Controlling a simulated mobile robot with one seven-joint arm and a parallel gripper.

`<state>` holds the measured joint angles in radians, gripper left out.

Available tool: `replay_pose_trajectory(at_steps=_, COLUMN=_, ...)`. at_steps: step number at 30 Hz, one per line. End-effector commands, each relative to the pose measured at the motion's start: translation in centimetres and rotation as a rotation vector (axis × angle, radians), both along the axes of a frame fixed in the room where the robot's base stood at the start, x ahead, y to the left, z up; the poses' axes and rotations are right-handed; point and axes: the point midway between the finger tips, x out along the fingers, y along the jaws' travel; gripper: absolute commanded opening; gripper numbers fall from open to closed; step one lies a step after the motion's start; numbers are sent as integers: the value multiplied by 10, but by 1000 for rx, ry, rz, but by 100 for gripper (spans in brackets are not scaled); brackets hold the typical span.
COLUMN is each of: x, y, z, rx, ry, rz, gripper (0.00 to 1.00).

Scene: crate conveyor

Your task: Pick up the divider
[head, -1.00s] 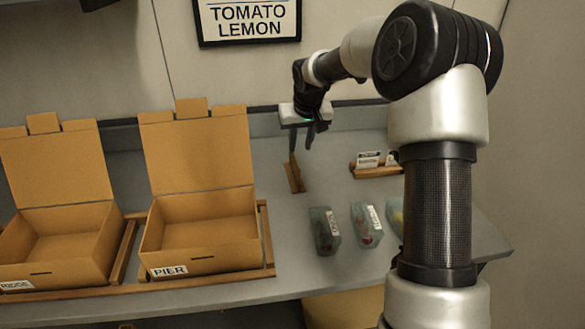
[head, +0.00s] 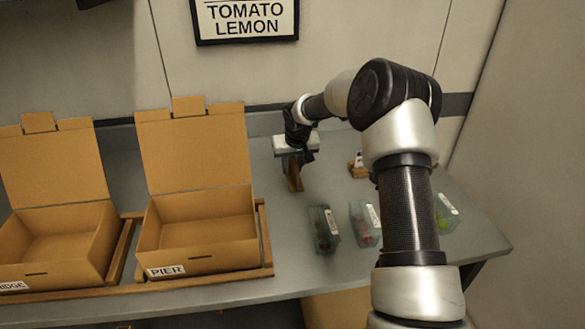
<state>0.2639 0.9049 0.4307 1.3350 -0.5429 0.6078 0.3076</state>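The divider (head: 295,180) is a thin brown upright piece standing on the grey table, right of the PIER box. My gripper (head: 293,165) is directly over it, pointing down, with its fingers at the divider's upper part. The fingers and the divider's top overlap in this view, so I cannot tell whether they are closed on it. The lower part of the divider shows below the fingers and seems to be at the table surface.
The open PIER box (head: 205,247) and another open box (head: 55,240) stand at left in wooden rails. A small wooden holder (head: 358,171) sits behind my arm.

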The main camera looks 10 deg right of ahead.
Motion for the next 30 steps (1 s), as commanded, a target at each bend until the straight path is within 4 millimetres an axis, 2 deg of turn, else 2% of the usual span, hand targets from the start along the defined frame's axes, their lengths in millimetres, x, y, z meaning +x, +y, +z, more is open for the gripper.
replay_pose_trajectory(at_steps=5, x=0, y=0, z=0, rx=0, ry=-1, rz=0, gripper=27)
replay_pose_trajectory(at_steps=10, x=0, y=0, z=0, rx=0, ry=-1, rz=0, gripper=1)
replay_pose_trajectory(at_steps=21, x=1, y=0, z=3, rx=0, ry=-2, rz=0, gripper=0)
replay_pose_trajectory(at_steps=26, x=1, y=0, z=23, rx=0, ry=-5, rz=-1, gripper=0)
replay_pose_trajectory(at_steps=30, x=1, y=0, z=53, rx=0, ry=-5, rz=-1, gripper=0)
